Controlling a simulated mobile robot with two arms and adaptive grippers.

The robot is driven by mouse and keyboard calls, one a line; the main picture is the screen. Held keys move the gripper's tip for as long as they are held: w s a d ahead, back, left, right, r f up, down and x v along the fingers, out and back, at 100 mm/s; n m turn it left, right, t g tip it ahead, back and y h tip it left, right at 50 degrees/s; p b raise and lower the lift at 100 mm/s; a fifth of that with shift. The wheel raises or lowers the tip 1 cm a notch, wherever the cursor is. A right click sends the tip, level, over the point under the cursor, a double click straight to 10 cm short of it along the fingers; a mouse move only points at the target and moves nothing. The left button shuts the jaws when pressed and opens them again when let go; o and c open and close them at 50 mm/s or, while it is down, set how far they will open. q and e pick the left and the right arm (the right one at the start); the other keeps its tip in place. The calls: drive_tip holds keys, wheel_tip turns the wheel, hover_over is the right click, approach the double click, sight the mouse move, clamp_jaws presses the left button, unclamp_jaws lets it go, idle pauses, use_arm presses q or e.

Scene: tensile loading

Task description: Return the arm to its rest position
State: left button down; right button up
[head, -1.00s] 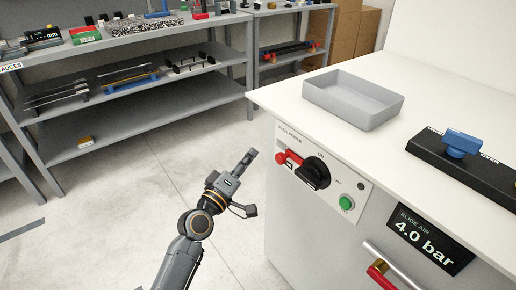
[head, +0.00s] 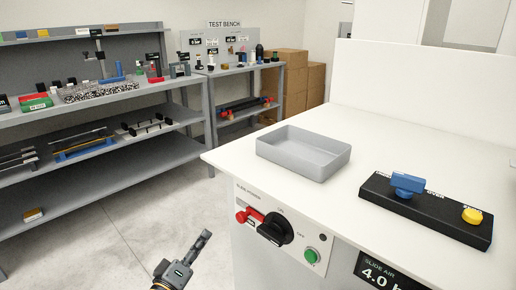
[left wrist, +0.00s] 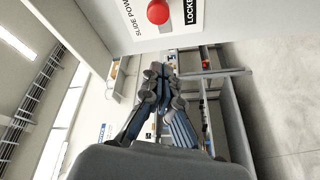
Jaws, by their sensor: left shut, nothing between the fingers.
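My left gripper (head: 200,243) shows at the bottom of the head view, left of the white machine cabinet and apart from it. Its fingers are shut together and empty. In the left wrist view the shut fingers (left wrist: 155,75) point toward shelving, below a panel with a red knob (left wrist: 158,11). My right gripper is in neither view.
The white machine (head: 230,165) carries a grey tray (head: 310,165) and a black block with blue and yellow knobs (head: 420,215). Its front has a black rotary switch (head: 275,229) and a green button (head: 311,255). Loaded grey shelves (head: 110,178) stand left; the floor between is clear.

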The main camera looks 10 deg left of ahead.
use_arm(q)
drive_tip(key=s+d+f+m+g+y, duration=0.1)
drive_tip(key=s+f+m+g, duration=0.2)
drive_tip(key=f, duration=0.8)
drive_tip(key=s+f+m+g, duration=0.2)
drive_tip(key=s+f+g, duration=0.3)
drive_tip(key=f, duration=0.6)
drive_tip(key=s+d+f+m+g+y, duration=0.15)
drive_tip(key=s+f, duration=0.35)
drive_tip(key=f, duration=0.7)
drive_tip(key=s+a+f+m+g+y, duration=0.1)
drive_tip(key=s+a+f+m+g, duration=0.2)
drive_tip(key=s+f, duration=0.6)
drive_tip(key=s+a+f+m+g+y, duration=0.2)
drive_tip(key=s+f+g, duration=0.3)
drive_tip(key=s, duration=0.7)
drive_tip(key=s+a+r+p, duration=0.2)
drive_tip(key=s+p, duration=1.1)
drive_tip(key=p, duration=0.1)
drive_tip(key=shift+s+r+p, duration=0.3)
drive_tip(key=shift+s+p, duration=0.1)
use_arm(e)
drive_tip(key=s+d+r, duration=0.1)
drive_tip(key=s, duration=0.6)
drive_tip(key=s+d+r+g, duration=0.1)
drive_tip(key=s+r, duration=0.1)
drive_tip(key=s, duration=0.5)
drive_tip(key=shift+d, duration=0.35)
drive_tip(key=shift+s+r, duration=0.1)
